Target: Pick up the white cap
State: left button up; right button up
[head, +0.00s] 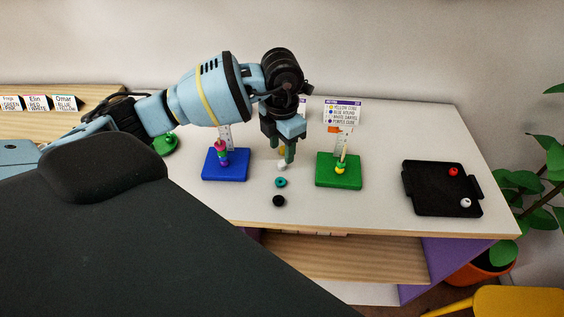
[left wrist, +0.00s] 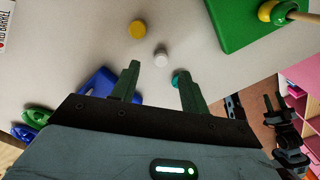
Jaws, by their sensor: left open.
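A small white cap (head: 281,167) lies on the white table between the blue and green boards. In the left wrist view the white cap (left wrist: 161,56) sits just beyond the gap between my fingertips. My left gripper (head: 282,153) is open and empty, pointing down above the cap, with its fingers partly covering that spot. In the left wrist view the left gripper (left wrist: 158,69) shows both green fingers apart, the cap not between them. A second white piece (head: 466,202) lies on the black tray.
A yellow piece (left wrist: 137,29) lies close to the cap. A teal piece (head: 280,182) and a black piece (head: 278,201) lie nearer the table's front edge. The blue board (head: 230,175) and green board (head: 340,182) hold beaded pegs. The black tray (head: 425,190) also holds a red piece.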

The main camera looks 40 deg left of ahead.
aim_at(282, 163)
pick_arm(q)
jog(key=shift+s+f, duration=0.1)
jog(key=shift+f, duration=2.2)
grip_shut()
jog(key=shift+r, duration=0.45)
jog(key=r, duration=0.2)
jog(key=shift+d+r, duration=0.2)
jog(key=shift+r, duration=0.2)
jog(key=s+d, duration=0.6)
jog(key=d, duration=0.1)
jog(key=s+d+r, duration=0.1)
jog(key=s+d, duration=0.2)
jog(key=d, duration=0.1)
jog(key=shift+s+r, duration=0.1)
jog(key=shift+s, duration=0.15)
jog(key=shift+s+d, duration=0.4)
jog(key=shift+d, duration=0.1)
jog(key=shift+a+r, duration=0.1)
jog(key=shift+r, duration=0.05)
